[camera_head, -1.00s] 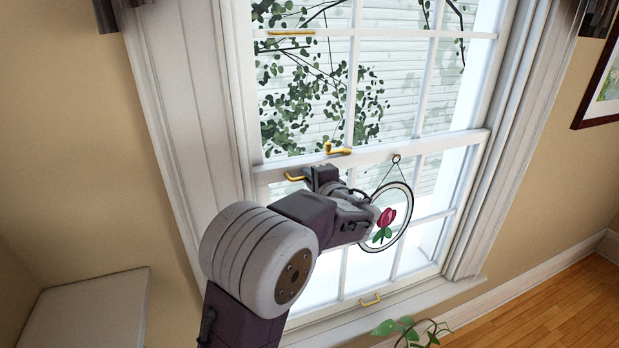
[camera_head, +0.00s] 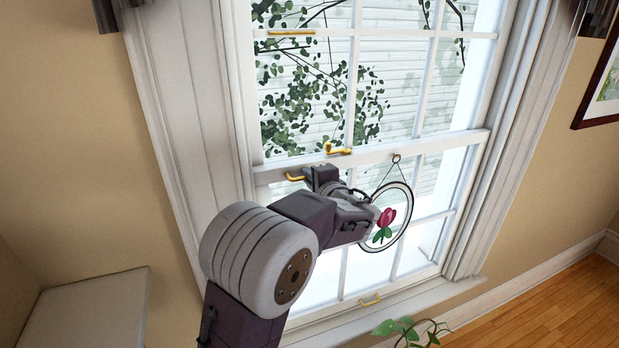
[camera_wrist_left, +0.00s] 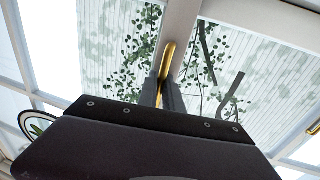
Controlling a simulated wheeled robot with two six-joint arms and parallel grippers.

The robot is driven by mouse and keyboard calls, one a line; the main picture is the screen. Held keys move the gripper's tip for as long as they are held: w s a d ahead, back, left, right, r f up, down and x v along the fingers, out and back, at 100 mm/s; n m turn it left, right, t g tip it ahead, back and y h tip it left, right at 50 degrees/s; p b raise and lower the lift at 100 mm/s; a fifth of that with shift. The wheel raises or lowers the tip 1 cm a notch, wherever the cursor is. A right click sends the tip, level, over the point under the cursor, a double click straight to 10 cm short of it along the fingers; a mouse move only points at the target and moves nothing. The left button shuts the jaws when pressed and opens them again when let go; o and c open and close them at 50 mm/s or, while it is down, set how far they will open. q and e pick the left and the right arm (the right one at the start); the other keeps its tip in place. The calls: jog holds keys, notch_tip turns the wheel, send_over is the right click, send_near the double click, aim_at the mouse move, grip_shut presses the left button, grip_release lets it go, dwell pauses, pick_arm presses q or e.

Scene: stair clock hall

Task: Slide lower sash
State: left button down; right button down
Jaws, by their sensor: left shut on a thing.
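The lower sash (camera_head: 440,145) is a white-framed window with several panes, and its top rail meets the upper sash. A brass handle (camera_head: 294,178) sits on that rail near its left end. My left gripper (camera_head: 318,177) reaches up to the rail and is shut on this handle, hiding part of it. In the left wrist view the handle (camera_wrist_left: 167,60) stands at the tips of the closed fingers (camera_wrist_left: 164,92). A brass latch (camera_head: 338,149) sits just above on the meeting rail. My right gripper is not in view.
A leafy plant (camera_head: 408,330) stands below the sill. A pale ledge (camera_head: 85,310) is at lower left. A framed picture (camera_head: 602,90) hangs at right.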

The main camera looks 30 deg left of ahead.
pick_arm(q)
notch_tip(320, 180, up, 10)
jog(key=p, duration=0.2)
jog(key=shift+r+p, duration=0.2)
jog(key=shift+p, duration=0.1)
jog(key=shift+f, duration=0.1)
jog(key=c, duration=1.8)
grip_release()
jog(key=shift+f, duration=0.1)
